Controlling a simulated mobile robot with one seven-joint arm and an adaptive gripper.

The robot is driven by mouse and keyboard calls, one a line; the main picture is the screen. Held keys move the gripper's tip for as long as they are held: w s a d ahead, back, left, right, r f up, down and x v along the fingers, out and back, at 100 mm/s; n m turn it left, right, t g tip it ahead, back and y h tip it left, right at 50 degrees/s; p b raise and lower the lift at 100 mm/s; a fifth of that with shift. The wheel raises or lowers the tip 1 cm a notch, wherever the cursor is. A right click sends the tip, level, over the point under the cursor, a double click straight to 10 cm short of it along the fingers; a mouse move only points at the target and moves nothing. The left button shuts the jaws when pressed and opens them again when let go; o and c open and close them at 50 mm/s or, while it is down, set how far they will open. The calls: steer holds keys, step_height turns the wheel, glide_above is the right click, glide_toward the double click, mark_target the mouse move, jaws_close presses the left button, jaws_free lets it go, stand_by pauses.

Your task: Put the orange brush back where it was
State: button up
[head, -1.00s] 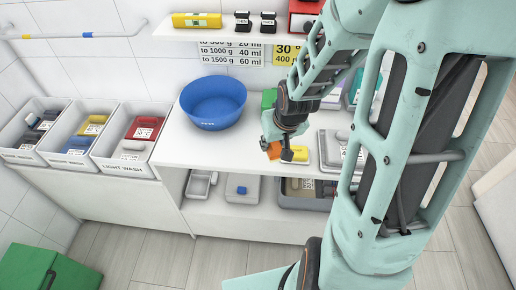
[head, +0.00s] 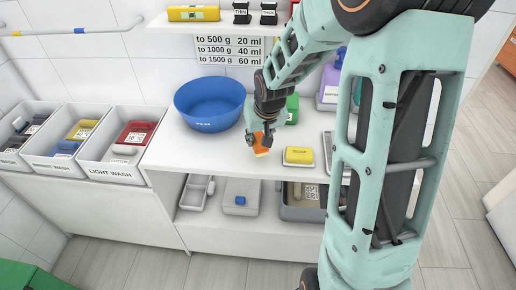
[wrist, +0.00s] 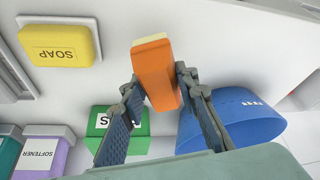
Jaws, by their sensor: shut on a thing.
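The orange brush (head: 261,149) with a pale edge is held in my gripper (head: 259,138). It hangs at the front part of the white counter (head: 205,152), right of the blue bowl and left of the yellow soap (head: 299,155). I cannot tell whether it touches the counter. In the wrist view the brush (wrist: 155,72) sits between the two fingers of my gripper (wrist: 158,84), which are shut on it. The soap (wrist: 60,42) lies on its dish to one side there.
The blue bowl (head: 210,108) and a green box (head: 292,108) stand behind the brush. Several laundry bins (head: 113,160) line the left. A lower shelf holds a grey box (head: 241,197) and trays. My arm hides the counter's right part. Bare counter lies below the bowl.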

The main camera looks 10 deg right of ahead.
mark_target(258, 146)
steer(key=shift+w+f+b, duration=0.2)
steer(key=shift+f+b, duration=1)
steer(key=shift+f, duration=0.6)
steer(key=shift+f, duration=0.15)
steer(key=o, duration=1.1)
steer(key=shift+s+r, duration=0.1)
steer(key=shift+r, duration=0.5)
steer(key=p+v, duration=0.2)
steer(key=v, duration=0.9)
steer(key=shift+s+a, duration=0.1)
